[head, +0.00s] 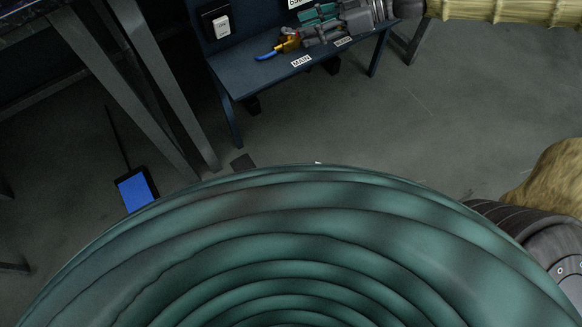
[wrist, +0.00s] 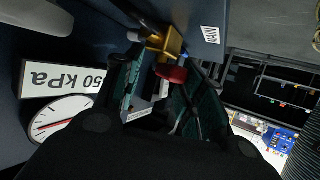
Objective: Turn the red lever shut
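In the wrist view the red lever (wrist: 172,74) sits in front of a brass valve body (wrist: 170,46), between the two teal fingers of my gripper (wrist: 163,82). The fingers are spread, with a gap beside the lever. I cannot tell whether one finger touches it. In the head view my gripper (head: 318,22) is over the dark blue bench, beside a brass valve (head: 287,43) with a blue lever (head: 266,57). The red lever is not clearly visible there, with my gripper over that area.
The bench (head: 235,75) carries a MAIN label (head: 301,61) and a white switch (head: 222,27). In the wrist view a round gauge (wrist: 62,118) and an upside-down kPa sign (wrist: 65,79) are at left. A blue-faced object (head: 136,191) lies on the floor.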

